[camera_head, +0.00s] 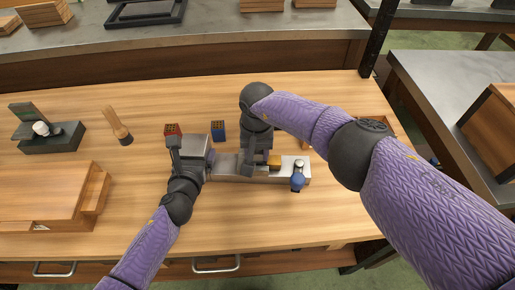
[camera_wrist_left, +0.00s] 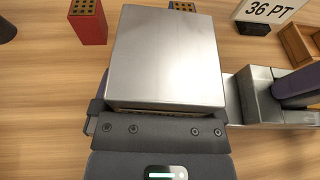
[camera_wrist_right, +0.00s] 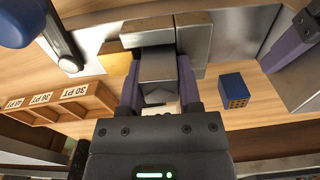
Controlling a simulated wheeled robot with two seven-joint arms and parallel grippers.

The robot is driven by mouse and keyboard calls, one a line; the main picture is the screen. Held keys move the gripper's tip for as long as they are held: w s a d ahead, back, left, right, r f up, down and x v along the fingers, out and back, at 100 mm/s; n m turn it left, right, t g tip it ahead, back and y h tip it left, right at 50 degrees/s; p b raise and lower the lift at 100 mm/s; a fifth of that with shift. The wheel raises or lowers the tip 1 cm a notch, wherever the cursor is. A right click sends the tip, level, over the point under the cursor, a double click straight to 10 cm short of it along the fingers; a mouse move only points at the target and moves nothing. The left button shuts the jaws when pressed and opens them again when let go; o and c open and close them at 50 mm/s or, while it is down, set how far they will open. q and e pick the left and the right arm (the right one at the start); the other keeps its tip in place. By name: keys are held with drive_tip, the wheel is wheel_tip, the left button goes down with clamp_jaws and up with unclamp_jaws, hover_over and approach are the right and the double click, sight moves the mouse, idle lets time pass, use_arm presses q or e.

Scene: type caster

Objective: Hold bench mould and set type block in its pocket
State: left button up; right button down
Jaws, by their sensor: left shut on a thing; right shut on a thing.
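The bench mould (camera_head: 288,172) is a long metal body lying on the table, with a brass-coloured piece (camera_head: 274,161) on it and a blue-knobbed lever (camera_head: 298,180) at its right end. My left gripper (camera_head: 208,160) is shut at the mould's left end; a large metal block (camera_wrist_left: 168,55) fills the left wrist view and hides its fingertips. My right gripper (camera_wrist_right: 158,88) points down over the mould, shut on a small grey metal type block (camera_wrist_right: 157,66). The block is close to the mould's upright pieces (camera_wrist_right: 195,40); I cannot tell whether it sits in the pocket.
A red block (camera_head: 172,130) and a blue block (camera_head: 218,130), both with holes on top, stand behind the mould. A wooden-handled brush (camera_head: 118,126) and a dark green device (camera_head: 50,138) are at left. Table in front is clear.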

drive_tip(key=shift+s+d+f, duration=0.15)
drive_tip(key=shift+s+f, duration=0.25)
drive_tip(key=shift+f, duration=0.4)
drive_tip(key=shift+c, duration=1)
unclamp_jaws()
drive_tip(key=shift+r, duration=0.4)
wheel_tip(320, 180, up, 13)
drive_tip(key=shift+w+f, duration=0.15)
drive_tip(key=shift+w, duration=0.05)
